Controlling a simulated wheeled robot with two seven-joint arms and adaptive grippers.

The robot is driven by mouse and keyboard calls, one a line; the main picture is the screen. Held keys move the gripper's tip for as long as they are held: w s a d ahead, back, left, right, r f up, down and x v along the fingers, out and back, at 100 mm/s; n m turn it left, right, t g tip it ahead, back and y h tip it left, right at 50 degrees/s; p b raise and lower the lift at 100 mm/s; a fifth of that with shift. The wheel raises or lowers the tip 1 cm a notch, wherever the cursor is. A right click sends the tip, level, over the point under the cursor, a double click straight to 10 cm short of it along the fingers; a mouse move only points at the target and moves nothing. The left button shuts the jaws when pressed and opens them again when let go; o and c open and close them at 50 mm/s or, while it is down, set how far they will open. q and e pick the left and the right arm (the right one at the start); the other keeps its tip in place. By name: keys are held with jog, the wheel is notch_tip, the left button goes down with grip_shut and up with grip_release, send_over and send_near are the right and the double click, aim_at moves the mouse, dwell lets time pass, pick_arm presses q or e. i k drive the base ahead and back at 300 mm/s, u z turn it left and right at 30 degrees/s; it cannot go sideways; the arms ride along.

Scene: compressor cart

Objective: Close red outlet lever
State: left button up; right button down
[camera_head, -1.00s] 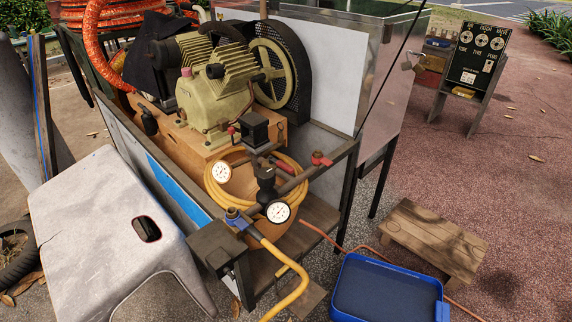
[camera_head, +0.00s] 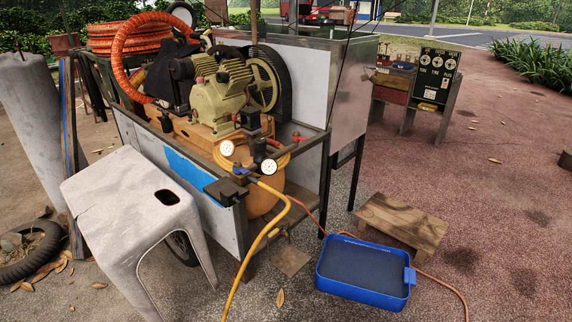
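The compressor (camera_head: 220,98), an olive-green pump with a large flywheel, stands on the metal cart at the centre of the head view. A small red fitting (camera_head: 296,136), which looks like the red outlet lever, sits at the right end of the pipework near the cart's right rail. It is too small to tell whether it is open or closed. Two white gauges (camera_head: 268,166) and a blue valve handle (camera_head: 240,171) are on the pipework to its left. Neither of my grippers shows in this view.
A white plastic stool (camera_head: 125,195) stands in front of the cart at left. A blue tray (camera_head: 350,292) and a low wooden stool (camera_head: 402,222) are on the ground at right. A yellow hose (camera_head: 262,238) hangs down at the front. The paving farther right is mostly clear.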

aim_at(273, 141)
jog(key=z, duration=0.75)
jog(key=i, duration=1.55)
jog(key=u, duration=0.8)
